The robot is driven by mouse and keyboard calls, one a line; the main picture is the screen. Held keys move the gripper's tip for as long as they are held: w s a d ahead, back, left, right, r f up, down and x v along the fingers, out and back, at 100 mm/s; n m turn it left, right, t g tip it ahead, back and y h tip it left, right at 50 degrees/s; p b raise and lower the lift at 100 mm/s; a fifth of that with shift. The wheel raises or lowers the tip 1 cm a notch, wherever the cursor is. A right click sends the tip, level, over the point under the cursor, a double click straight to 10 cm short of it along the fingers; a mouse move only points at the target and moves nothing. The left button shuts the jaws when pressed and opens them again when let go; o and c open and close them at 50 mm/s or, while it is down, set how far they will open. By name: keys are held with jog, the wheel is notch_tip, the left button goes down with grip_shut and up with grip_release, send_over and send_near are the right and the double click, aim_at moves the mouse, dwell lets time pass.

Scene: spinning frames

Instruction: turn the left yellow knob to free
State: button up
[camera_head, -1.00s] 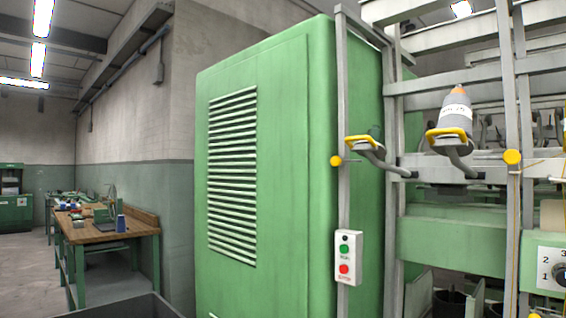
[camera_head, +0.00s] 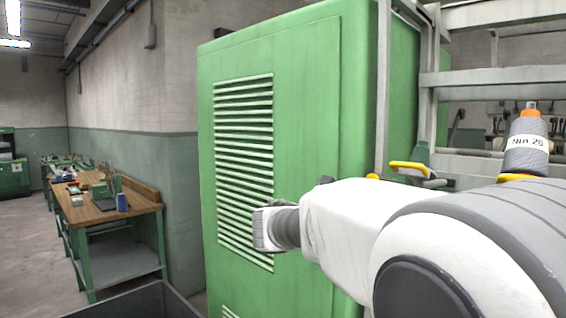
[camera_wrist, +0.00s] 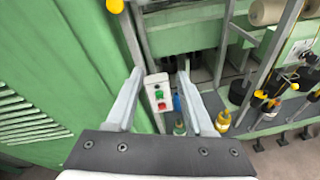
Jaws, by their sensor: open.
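The left yellow knob (camera_head: 372,177) shows only as a small yellow top edge above my arm in the head view; my arm hides the rest. A round yellow knob (camera_wrist: 115,6) sits at the top edge of the wrist view, up and left of my fingers, partly cut off. It looks like the same knob, on the grey post. My gripper (camera_wrist: 160,73) is open and empty, its two fingers apart and pointing down past the button box, not touching the knob. In the head view my arm hides the fingers. The knob's setting cannot be told.
A white box (camera_wrist: 158,92) with green and red buttons shows between my fingers. The green cabinet (camera_head: 290,130) stands close beside my arm. A yellow-handled bracket (camera_head: 410,168) and a grey cone bobbin (camera_head: 526,150) are behind it. A workbench (camera_head: 110,208) stands far left.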

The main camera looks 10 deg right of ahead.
jog(key=w+a+r+n+t+h+p, duration=0.1)
jog(key=w+a+r+n+t+p, duration=0.1)
jog(key=w+a+r+n, duration=0.3)
jog(key=m+p, duration=0.1)
jog(key=p, duration=0.2)
send_near(378, 177)
jog(key=w+x, duration=0.1)
jog(key=x, duration=0.7)
jog(key=shift+a+f, duration=0.3)
jog(key=shift+a, duration=0.05)
grip_shut()
